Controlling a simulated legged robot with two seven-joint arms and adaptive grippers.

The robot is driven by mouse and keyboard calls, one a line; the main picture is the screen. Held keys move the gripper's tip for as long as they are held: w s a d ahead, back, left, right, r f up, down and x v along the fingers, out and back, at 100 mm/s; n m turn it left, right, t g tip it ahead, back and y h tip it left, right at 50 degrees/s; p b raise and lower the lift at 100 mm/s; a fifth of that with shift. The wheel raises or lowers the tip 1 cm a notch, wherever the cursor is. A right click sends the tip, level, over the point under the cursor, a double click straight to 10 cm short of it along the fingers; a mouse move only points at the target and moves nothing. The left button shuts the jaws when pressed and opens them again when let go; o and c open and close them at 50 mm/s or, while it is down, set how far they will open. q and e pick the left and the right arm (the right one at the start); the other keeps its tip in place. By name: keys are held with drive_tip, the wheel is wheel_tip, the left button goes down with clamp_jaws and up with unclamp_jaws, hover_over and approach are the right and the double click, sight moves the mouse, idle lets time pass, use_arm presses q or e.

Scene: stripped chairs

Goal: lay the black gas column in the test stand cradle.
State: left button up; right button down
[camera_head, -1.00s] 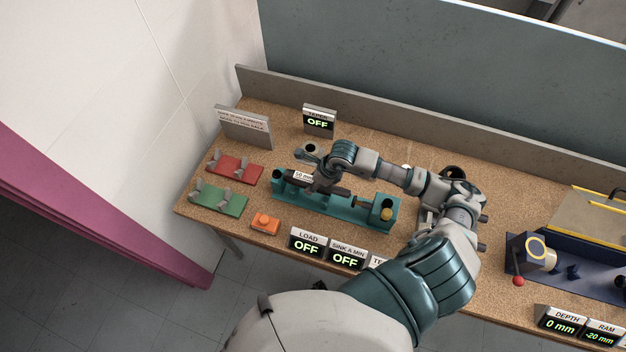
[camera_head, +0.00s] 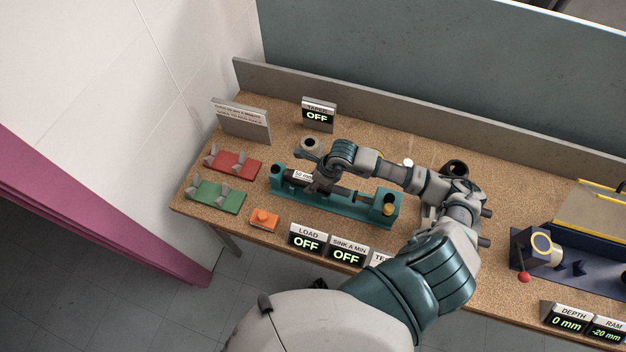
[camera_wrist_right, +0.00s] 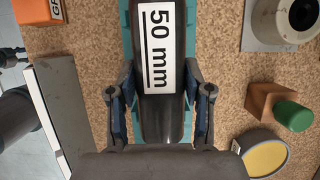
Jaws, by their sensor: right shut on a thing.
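The black gas column (camera_head: 334,188) lies lengthwise over the teal test stand (camera_head: 345,208), a white "50 mm" label on its left part. My right gripper (camera_head: 318,182) is shut on the column from above. In the right wrist view the right gripper's fingers (camera_wrist_right: 160,110) flank the column (camera_wrist_right: 165,75) below its label, with the teal stand (camera_wrist_right: 126,40) under it. Whether the column touches the cradle is hidden by the column and the gripper.
A red cradle (camera_head: 233,165) and a green cradle (camera_head: 216,197) stand to the left. An orange block (camera_head: 264,219) and display boxes (camera_head: 308,239) line the front edge. A blue press (camera_head: 590,270) stands at the right.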

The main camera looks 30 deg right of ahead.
drive_tip(key=shift+f+b, duration=0.3)
drive_tip(key=c, duration=0.6)
unclamp_jaws()
drive_tip(key=shift+r, duration=0.1)
drive_tip(key=shift+o, duration=1)
drive_tip(key=v, duration=1.1)
drive_tip(key=shift+s+d+r, duration=0.15)
drive_tip(key=shift+r, duration=0.15)
